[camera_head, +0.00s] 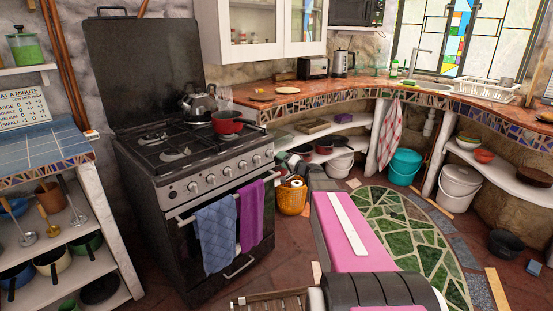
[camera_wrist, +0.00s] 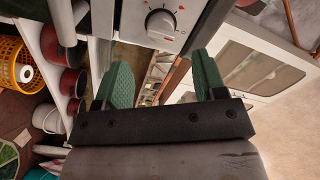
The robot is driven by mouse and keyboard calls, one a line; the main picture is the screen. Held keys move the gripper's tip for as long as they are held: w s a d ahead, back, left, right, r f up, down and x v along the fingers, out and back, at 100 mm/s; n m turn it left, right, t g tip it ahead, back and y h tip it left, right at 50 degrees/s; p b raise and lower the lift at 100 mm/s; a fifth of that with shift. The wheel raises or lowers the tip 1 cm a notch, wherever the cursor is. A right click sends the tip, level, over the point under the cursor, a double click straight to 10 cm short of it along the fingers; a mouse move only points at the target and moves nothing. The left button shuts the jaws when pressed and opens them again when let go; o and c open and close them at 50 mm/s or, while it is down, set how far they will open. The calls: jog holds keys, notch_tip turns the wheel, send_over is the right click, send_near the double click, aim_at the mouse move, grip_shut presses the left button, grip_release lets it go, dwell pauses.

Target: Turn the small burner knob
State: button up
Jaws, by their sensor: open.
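The dark stove (camera_head: 170,212) stands at left with a grey front panel carrying a row of round knobs. The rightmost knob (camera_head: 269,153) is near the panel's right end. In the head view my arm reaches toward the stove's right end; the fingers are hard to make out there.
A red pot (camera_head: 227,122) and a kettle (camera_head: 199,102) sit on the stove top. Blue (camera_head: 215,235) and purple (camera_head: 251,215) towels hang on the oven handle. An orange basket (camera_head: 292,198) stands right of the stove, below the shelves. Open floor lies before the stove.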

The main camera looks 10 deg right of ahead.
jog(key=shift+v, duration=1.7)
jog(key=s+a+f+n+g+h, duration=0.1)
jog(key=s+a+f+n+g, duration=0.1)
jog(key=s+a+f+g, duration=0.4)
jog(key=s+a+f+n+g+h, duration=0.15)
jog(key=s+a+f+g, duration=0.3)
jog(key=s, duration=0.45)
jog(key=s+d+f+g+h, duration=0.2)
jog(key=s+f+h, duration=0.1)
jog(key=s, duration=0.3)
jog(key=s+d+f+n+g+h, duration=0.1)
jog(key=s+d+f+g+h, duration=0.1)
jog(key=s+h, duration=0.3)
jog(key=s+f, duration=0.1)
jog(key=s, duration=0.1)
jog(key=shift+s+d, duration=0.2)
jog(key=shift+s, duration=0.1)
